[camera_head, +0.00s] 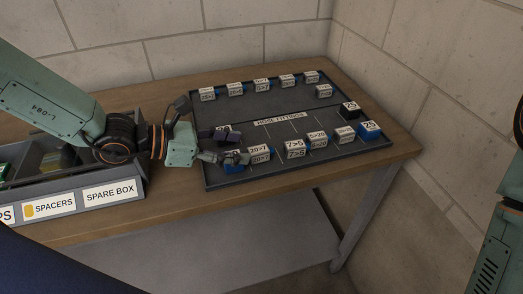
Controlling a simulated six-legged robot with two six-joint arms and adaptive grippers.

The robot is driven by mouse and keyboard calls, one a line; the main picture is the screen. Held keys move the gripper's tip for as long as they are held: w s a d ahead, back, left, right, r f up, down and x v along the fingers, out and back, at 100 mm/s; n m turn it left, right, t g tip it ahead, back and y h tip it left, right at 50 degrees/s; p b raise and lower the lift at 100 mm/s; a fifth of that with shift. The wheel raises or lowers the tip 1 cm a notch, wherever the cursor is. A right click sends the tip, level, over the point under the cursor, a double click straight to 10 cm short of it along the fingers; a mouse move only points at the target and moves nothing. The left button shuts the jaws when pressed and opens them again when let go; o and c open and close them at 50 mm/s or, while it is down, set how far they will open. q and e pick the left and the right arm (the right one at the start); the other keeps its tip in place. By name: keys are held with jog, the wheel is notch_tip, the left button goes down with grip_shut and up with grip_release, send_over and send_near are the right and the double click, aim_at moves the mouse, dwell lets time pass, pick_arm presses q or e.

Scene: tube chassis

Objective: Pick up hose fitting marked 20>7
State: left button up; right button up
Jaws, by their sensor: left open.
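The hose fitting marked 20>7 (259,153) is a small pale block with black lettering. It sits near the front edge of the dark hose fittings tray (215,181), left of the fitting marked 7>5 (295,148). My left gripper (231,146) reaches in from the left over the tray's front left part. Its fingers are apart, and the fingertips are just left of the 20>7 fitting. I see nothing held between them. The gripper partly hides a blue fitting (231,169) beside the 20>7 one. My right gripper is out of view.
More labelled fittings stand right of it in the front row, including one marked 5>20 (317,140) and a blue one (369,130). Several line the tray's back. Walls close the back and right.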

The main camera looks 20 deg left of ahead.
aim_at(263, 149)
pick_arm(q)
jog(key=shift+w+d+f, duration=0.2)
jog(key=shift+d+f, duration=0.05)
jog(key=shift+f, duration=0.1)
jog(key=shift+w+d+f+b, duration=0.2)
jog(key=shift+w+f+b, duration=0.3)
jog(key=shift+w, duration=0.15)
jog(key=shift+w+d, duration=0.1)
jog(key=shift+s+d+r, duration=0.15)
jog(key=shift+s+d, duration=0.1)
jog(key=shift+d, duration=0.1)
jog(key=shift+d+b, duration=0.25)
jog(key=shift+b, duration=0.05)
jog(key=shift+w+d+f+b, duration=0.2)
jog(key=shift+w+d+f, duration=0.1)
jog(key=shift+w+d, duration=0.15)
jog(key=shift+w+d+f+b, duration=0.15)
jog(key=shift+w+d+f, duration=0.15)
jog(key=shift+w, duration=0.25)
jog(key=shift+w+d+f, duration=0.1)
jog(key=shift+w+d, duration=0.1)
jog(key=shift+d, duration=0.65)
jog(key=shift+w+f, duration=0.15)
jog(key=shift+w, duration=0.2)
jog(key=shift+s, duration=0.2)
jog(key=c, duration=0.4)
jog(key=shift+w, duration=0.1)
jog(key=c, duration=0.5)
grip_shut()
